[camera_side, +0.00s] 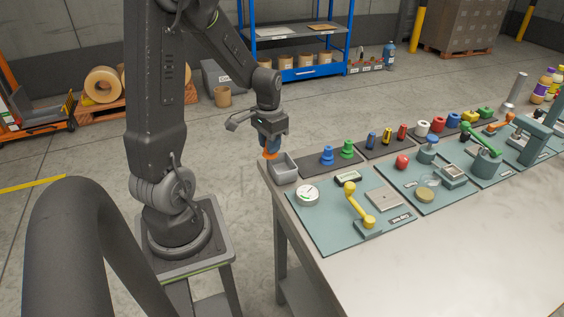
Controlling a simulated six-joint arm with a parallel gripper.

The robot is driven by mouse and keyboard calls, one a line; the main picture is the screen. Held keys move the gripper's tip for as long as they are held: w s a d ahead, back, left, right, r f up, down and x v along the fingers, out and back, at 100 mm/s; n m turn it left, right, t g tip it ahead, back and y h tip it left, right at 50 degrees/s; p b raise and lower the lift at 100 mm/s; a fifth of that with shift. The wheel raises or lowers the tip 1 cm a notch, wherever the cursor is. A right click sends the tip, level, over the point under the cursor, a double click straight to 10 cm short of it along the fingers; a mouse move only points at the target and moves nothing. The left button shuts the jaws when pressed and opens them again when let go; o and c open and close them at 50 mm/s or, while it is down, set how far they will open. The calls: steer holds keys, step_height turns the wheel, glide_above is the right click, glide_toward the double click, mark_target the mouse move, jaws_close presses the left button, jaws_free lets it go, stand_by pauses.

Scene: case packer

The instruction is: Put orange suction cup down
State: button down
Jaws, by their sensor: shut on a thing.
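The orange suction cup (270,154) shows at the lower end of my gripper (270,143), which is shut on it. The cup hangs upright just above and beside the left rim of a small grey open bin (285,167) at the table's far left corner. I cannot tell whether the cup touches the bin. A blue suction cup (327,156) and a green suction cup (347,149) stand on a dark mat (313,168) to the right of the bin.
A round white gauge (307,195) and a yellow lever (356,205) sit on the nearest teal mat (330,230). Several coloured parts, a red knob (402,162) and green-handled equipment (486,153) stand farther right. The table's front right surface (470,260) is clear.

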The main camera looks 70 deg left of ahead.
steer(key=w+d+f, duration=0.1)
steer(key=w+f, duration=0.1)
steer(key=shift+w+d, duration=0.35)
steer(key=shift+f, duration=2)
steer(key=shift+f, duration=0.15)
steer(key=c, duration=0.9)
jaws_free()
steer(key=shift+c, duration=0.2)
